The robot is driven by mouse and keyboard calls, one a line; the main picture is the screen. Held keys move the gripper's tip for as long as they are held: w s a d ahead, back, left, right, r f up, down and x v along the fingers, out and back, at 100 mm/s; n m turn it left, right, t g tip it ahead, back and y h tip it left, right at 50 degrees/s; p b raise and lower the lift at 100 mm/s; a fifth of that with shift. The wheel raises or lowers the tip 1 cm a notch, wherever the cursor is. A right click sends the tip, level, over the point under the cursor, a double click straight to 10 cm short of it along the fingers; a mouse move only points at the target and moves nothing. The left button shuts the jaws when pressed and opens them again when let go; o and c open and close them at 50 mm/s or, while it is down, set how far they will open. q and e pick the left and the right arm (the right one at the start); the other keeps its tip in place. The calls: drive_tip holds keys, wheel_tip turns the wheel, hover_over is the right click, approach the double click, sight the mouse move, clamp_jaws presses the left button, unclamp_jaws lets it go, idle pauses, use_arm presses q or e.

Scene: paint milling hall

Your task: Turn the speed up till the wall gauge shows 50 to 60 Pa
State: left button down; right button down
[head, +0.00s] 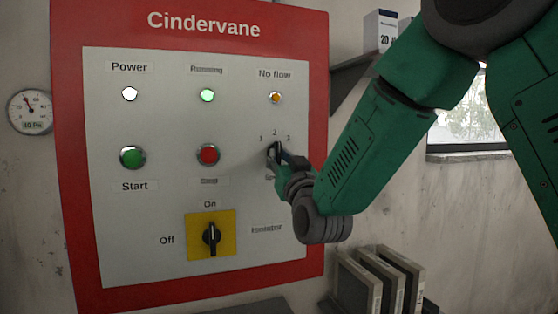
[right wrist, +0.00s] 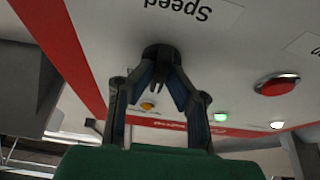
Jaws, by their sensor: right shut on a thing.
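The wall gauge (head: 30,111) hangs left of the red-framed Cindervane panel (head: 170,275). Its small display reads 40 Pa and its red needle leans up and left. The black speed knob (head: 273,149) sits under a 1-2-3 scale at the panel's right; where it points is hard to tell behind my fingers. My right gripper (head: 279,153) is shut on this knob. In the right wrist view, both fingers (right wrist: 160,68) close around the dark knob (right wrist: 157,51) beside the upside-down "Speed" label. My left gripper is not in view.
A green Start button (head: 132,157) and a red button (head: 207,154) lie left of the knob. The isolator switch (head: 211,238) stands upright at On. The Running lamp (head: 207,95) glows green; the No flow lamp (head: 275,97) is amber. Grey filter-like panels (head: 375,280) stand below my arm.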

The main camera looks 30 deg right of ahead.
drive_tip(key=shift+f, duration=0.1)
drive_tip(key=c, duration=1.6)
unclamp_jaws()
drive_tip(key=v, duration=1.2)
drive_tip(key=shift+w+f, duration=0.1)
drive_tip(key=shift+f, duration=0.05)
